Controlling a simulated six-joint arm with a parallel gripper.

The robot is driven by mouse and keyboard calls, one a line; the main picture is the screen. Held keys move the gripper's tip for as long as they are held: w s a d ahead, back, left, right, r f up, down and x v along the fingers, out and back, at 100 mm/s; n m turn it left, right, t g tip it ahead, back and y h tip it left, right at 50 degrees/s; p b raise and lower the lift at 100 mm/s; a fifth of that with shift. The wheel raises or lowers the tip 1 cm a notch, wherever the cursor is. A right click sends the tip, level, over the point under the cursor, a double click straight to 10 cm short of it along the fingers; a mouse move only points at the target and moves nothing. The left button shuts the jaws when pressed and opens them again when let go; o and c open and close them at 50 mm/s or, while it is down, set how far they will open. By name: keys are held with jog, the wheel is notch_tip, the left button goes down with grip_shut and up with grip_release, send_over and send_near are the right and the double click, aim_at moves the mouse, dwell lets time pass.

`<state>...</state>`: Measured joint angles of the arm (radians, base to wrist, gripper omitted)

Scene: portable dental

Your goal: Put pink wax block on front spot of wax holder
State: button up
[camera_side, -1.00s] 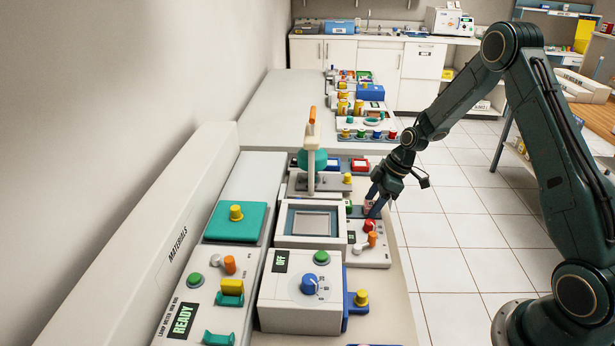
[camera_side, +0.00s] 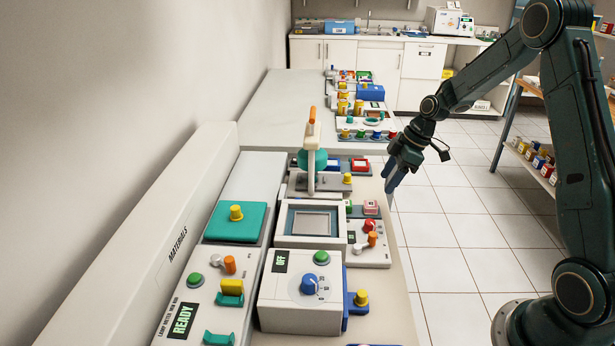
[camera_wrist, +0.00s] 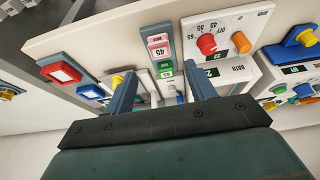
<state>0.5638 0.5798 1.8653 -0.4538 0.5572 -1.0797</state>
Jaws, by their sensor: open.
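The pink wax block (camera_side: 371,207) sits at the right end of a narrow slate-blue holder, beside the bath unit with the red and orange knobs. In the wrist view the pink wax block (camera_wrist: 158,42) shows a "45" label on the slate-blue wax holder (camera_wrist: 152,28), at the end farther from my fingers. A green block (camera_wrist: 164,69) is on the same holder, nearer my fingers. My gripper (camera_side: 392,183) is open and empty, up and right of the pink block and clear of it. In the wrist view my gripper (camera_wrist: 160,76) has its fingers apart on either side of the holder.
The bath unit (camera_side: 370,254) stands just in front of the holder. A screen device (camera_side: 310,222) is to its left. The bench's right edge is close, with open floor (camera_side: 440,240) beyond.

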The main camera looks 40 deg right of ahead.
jog(key=shift+v, duration=2.6)
